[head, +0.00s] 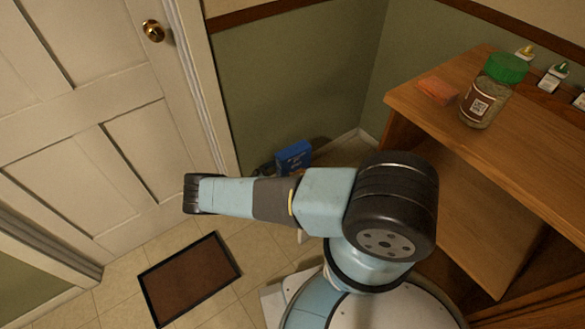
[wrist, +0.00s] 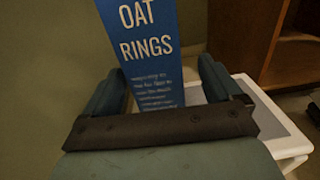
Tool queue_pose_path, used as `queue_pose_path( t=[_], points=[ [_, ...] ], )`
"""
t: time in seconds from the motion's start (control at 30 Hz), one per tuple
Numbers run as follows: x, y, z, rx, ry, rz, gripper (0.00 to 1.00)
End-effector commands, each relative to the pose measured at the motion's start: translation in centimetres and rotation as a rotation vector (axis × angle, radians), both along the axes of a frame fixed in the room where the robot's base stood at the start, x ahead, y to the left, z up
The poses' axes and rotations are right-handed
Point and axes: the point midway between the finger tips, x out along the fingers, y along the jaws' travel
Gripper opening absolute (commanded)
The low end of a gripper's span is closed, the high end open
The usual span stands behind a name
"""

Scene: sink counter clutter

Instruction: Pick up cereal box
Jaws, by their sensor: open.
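The cereal box (wrist: 148,45) is blue with white "OAT RINGS" lettering and stands tall in the wrist view. Its top is cut off by the frame. In the head view the blue box (head: 294,157) stands in the corner by the green wall, its lower part hidden behind my arm. My gripper (wrist: 162,68) is open in the wrist view, with one finger at each side of the box. A gap shows at the right finger; the left finger is close to the box's left edge, and I cannot tell if they touch. My gripper is not clearly visible in the head view.
A wooden counter (head: 530,130) at right holds a green-lidded jar (head: 485,100) and an orange item (head: 437,91). A doormat (head: 190,276) lies before the white door (head: 75,110).

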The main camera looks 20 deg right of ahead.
Motion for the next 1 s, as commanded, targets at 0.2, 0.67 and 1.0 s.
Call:
queue_pose_path(
  t=[0.2, 0.67, 1.0],
  points=[
    [0.3, -0.9, 0.0, 0.0, 0.0, -0.001, 0.92],
    [2.0, -5.4, 0.0, 0.001, -0.001, 0.0, 0.92],
    [2.0, -5.4, 0.0, 0.0, -0.001, 0.0, 0.76]
  ],
)
